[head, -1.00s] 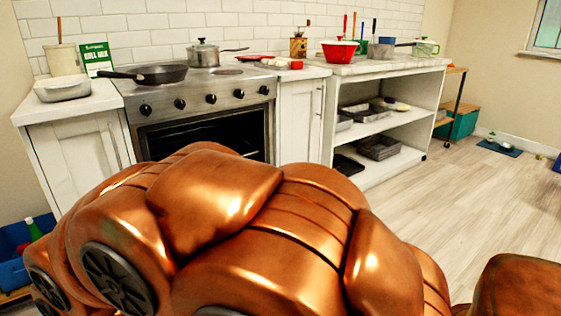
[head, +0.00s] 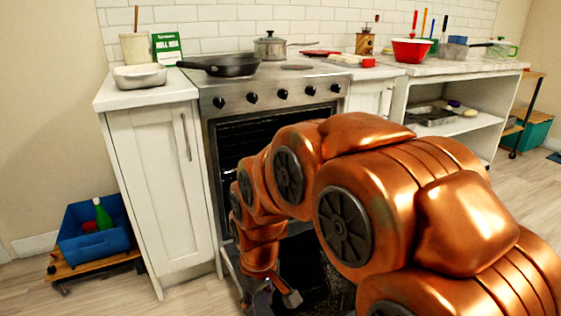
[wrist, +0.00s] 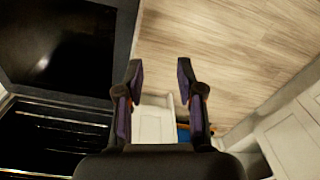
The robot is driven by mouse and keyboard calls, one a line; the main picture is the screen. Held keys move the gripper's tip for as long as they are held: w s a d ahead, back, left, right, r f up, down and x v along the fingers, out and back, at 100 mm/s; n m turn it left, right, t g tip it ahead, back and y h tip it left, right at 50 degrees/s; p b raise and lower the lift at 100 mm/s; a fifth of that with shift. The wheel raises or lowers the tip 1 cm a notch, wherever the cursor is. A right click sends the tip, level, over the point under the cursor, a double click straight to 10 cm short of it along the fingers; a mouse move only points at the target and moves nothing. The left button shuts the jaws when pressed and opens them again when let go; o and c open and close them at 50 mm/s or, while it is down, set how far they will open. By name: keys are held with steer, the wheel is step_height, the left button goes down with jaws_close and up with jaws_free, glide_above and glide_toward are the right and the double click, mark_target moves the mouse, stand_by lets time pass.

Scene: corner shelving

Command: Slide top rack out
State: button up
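The oven (head: 272,95) stands open in the head view, its dark cavity mostly hidden behind my arm. Thin rack bars show at the cavity's left side (head: 228,150). In the wrist view, oven rack bars (wrist: 62,120) run across the cavity at lower left; I cannot tell for certain which is the top rack. The lowered oven door (wrist: 62,45) with its dark glass fills the upper left there. My gripper (wrist: 161,75) is open and empty, apart from the racks and to the right of them in the wrist view. In the head view it hangs low before the oven, partly hidden.
A white cabinet (head: 155,190) stands left of the oven, and a blue bin (head: 92,243) sits on a low wooden dolly beside it. A black pan (head: 222,65) and a pot (head: 271,47) stand on the stovetop. Wooden floor (wrist: 235,45) is clear in the wrist view.

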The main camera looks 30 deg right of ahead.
steer(key=w+d+f+n+t+h, duration=0.1)
steer(key=w+d+n+t, duration=0.2)
steer(key=w, duration=0.9)
steer(key=w+d+t, duration=0.3)
steer(key=w+d, duration=0.3)
steer(key=w, duration=0.6)
steer(key=w+d+f+n+t+h, duration=0.15)
steer(key=w+d, duration=0.25)
steer(key=w, duration=0.8)
steer(key=shift+w+d+n+t+h+b, duration=0.15)
steer(key=shift+w+d+n+t+h, duration=1)
steer(key=shift+w+d, duration=2.65)
steer(key=shift+w+d+n+t+h+b, duration=0.1)
steer(key=shift+w+d+n+t+h, duration=1.05)
steer(key=shift+w+d, duration=2.65)
steer(key=shift+w+d+n+t+h+b, duration=0.15)
steer(key=shift+w+d+n+t+h, duration=0.4)
steer(key=shift+w+d+t, duration=3)
steer(key=s+d+g, duration=0.1)
steer(key=d+g, duration=0.1)
steer(key=g, duration=0.1)
steer(key=shift+s+d+g, duration=0.3)
steer(key=shift+s+d, duration=0.05)
steer(key=shift+c, duration=0.4)
